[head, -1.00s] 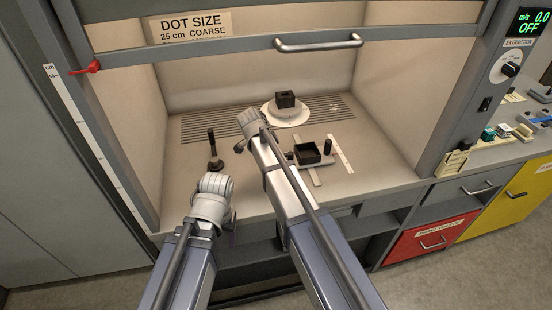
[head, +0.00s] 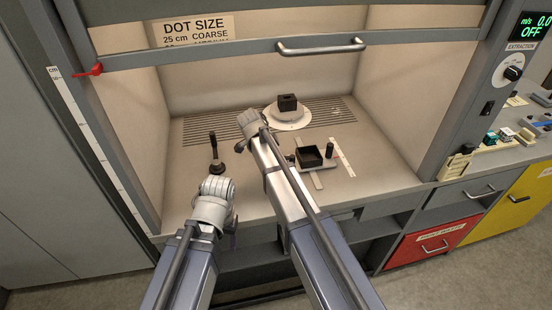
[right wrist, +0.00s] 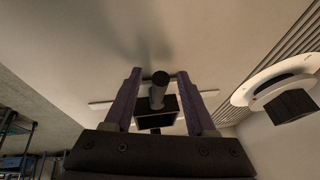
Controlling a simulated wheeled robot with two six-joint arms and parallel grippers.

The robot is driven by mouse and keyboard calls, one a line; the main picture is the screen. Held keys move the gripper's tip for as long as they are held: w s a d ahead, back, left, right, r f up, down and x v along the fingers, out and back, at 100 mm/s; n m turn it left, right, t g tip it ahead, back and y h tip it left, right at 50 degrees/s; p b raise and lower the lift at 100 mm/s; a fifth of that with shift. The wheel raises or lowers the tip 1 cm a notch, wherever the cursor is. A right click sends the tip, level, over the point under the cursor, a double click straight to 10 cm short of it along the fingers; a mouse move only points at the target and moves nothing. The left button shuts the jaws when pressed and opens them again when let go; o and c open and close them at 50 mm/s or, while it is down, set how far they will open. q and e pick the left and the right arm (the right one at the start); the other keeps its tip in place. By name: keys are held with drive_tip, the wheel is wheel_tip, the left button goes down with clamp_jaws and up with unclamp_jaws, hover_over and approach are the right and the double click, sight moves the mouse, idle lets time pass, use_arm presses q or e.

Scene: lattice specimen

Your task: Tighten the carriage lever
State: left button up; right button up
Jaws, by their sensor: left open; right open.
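The carriage, a dark open-topped box (head: 309,157), sits on a pale cross-shaped rail on the hood floor. A dark upright post (head: 329,150) stands at its right; I cannot tell whether this is the lever. In the right wrist view, a post with a round dark top (right wrist: 158,88) stands in front of the dark box (right wrist: 172,106). My right gripper (right wrist: 160,98) is open, and this post shows between its fingers without visible contact. In the head view the right fingers are mostly hidden. My left gripper (head: 232,227) is open and empty near the hood's front edge.
A black block (head: 288,102) stands on a round white plate (head: 302,121) at the back; a slotted grille runs beneath. A black stand (head: 213,150) with a round base is at left. A pale scale strip (head: 343,157) lies right of the carriage. The raised sash (head: 290,55) spans above.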

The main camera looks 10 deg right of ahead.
drive_tip(key=shift+r, duration=0.15)
drive_tip(key=shift+p+v, duration=2.7)
drive_tip(key=shift+v, duration=0.2)
drive_tip(key=shift+r, duration=0.1)
drive_tip(key=p+v, duration=0.7)
drive_tip(key=shift+a+r, duration=0.15)
drive_tip(key=shift+r, duration=0.05)
drive_tip(key=shift+s, duration=0.15)
